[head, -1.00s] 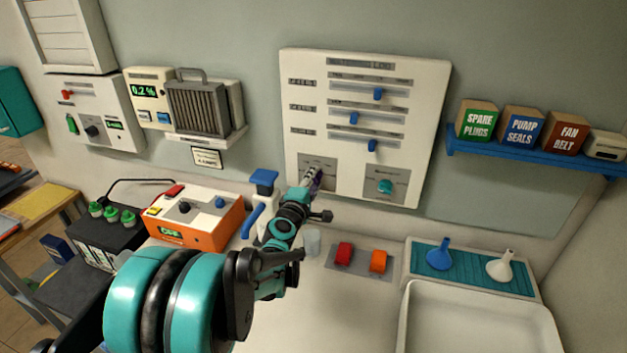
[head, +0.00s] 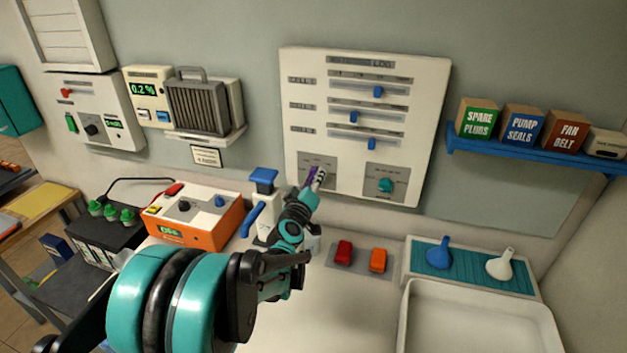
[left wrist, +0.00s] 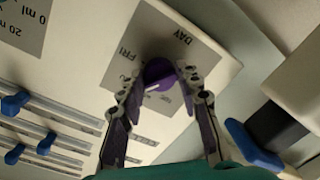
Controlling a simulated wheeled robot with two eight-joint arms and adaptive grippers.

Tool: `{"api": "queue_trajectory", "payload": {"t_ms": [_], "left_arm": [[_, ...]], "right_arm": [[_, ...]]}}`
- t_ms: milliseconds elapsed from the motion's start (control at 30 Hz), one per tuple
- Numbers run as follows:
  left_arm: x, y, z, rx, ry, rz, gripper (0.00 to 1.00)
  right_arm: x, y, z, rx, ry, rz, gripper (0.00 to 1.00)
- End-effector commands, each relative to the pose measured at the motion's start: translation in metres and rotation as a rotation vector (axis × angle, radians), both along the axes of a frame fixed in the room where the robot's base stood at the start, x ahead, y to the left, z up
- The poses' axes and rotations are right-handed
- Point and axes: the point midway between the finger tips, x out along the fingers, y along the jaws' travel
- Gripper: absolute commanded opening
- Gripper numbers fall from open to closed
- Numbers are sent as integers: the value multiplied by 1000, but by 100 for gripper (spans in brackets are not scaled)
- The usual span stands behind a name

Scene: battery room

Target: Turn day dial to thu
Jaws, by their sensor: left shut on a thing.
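The log board (head: 430,120) hangs on the wall and carries a grey panel marked DAY (left wrist: 205,52) at its lower left in the head view. The purple day dial (left wrist: 160,72) sits on this panel. Its white mark points toward the lower left in the left wrist view, with the FRI label at upper left of the dial. My left gripper (left wrist: 162,80) is shut on the dial, one finger on each side; it also shows in the head view (head: 319,179), where it hides much of the dial. Other day labels are partly covered by the fingers. My right gripper is out of view.
A teal dial (head: 386,186) is right of the day panel, with blue sliders (head: 378,92) above. A blue-handled device (head: 262,195) and an orange box (head: 205,232) stand close by on the bench. Red and orange blocks (head: 378,260) lie to the right.

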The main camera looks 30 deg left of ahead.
Motion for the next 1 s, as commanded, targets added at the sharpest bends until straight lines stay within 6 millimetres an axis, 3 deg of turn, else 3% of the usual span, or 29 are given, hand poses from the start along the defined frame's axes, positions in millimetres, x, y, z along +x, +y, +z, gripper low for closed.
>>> {"api": "queue_trajectory", "payload": {"t_ms": [400,933,967,1000], "left_arm": [[1,1,1,166,39,2,5],[1,1,1,186,43,2,5],[1,1,1,186,43,2,41],[1,0,0,185,44,1,52]], "right_arm": [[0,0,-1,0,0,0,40],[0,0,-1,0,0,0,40],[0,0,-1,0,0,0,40],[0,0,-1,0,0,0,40]]}}
